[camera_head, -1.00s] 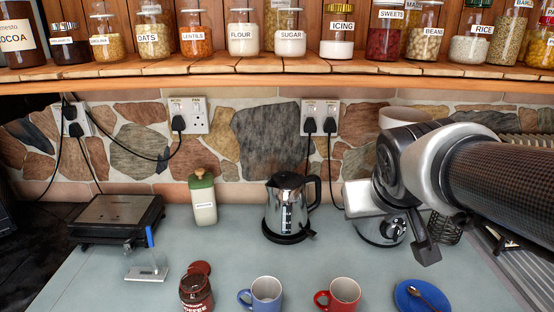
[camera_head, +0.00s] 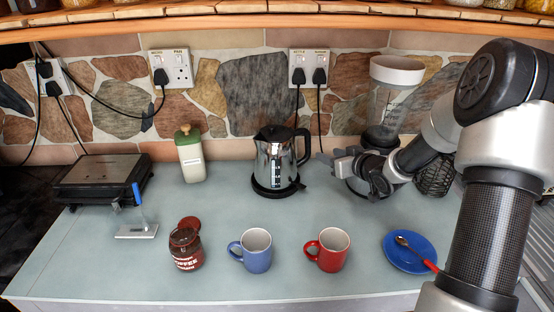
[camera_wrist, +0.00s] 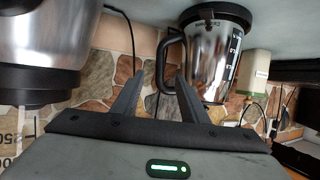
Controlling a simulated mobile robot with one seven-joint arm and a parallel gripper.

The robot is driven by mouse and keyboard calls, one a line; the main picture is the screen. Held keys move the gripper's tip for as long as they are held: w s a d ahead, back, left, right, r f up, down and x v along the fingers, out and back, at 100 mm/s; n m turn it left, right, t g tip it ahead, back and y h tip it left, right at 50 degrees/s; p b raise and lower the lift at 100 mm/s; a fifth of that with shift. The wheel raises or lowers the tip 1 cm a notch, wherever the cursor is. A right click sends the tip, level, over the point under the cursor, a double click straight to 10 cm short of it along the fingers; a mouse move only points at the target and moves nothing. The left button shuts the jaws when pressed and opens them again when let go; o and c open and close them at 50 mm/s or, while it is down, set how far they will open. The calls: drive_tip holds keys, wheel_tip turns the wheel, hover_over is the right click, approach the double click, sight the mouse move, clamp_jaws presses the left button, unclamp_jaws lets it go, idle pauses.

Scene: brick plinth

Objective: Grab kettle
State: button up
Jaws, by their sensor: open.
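The kettle (camera_head: 276,160) is shiny steel with a black handle and lid, upright on its black base at the back middle of the counter. In the wrist view, which looks upside down, the kettle (camera_wrist: 213,55) is ahead and right of centre, its black handle towards my fingers. My gripper (camera_head: 337,160) is to the right of the kettle, on the handle side, at about kettle height. In the wrist view my gripper's two fingers (camera_wrist: 158,98) are spread apart with nothing between them. A gap shows between the fingers and the handle.
A blender-like appliance (camera_head: 384,135) stands close behind my gripper. A blue mug (camera_head: 257,252), a red mug (camera_head: 328,250), a coffee jar (camera_head: 186,250) and a blue plate (camera_head: 397,256) stand nearer the front. A green-lidded container (camera_head: 190,158) is left of the kettle. A cable hangs behind the kettle.

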sight(309, 149)
drive_tip(key=x, duration=1.1)
drive_tip(key=shift+s+f, duration=0.1)
drive_tip(key=p+x, duration=0.1)
drive_tip(key=x, duration=0.4)
drive_tip(key=shift+s+f, duration=0.15)
clamp_jaws()
idle(0.6)
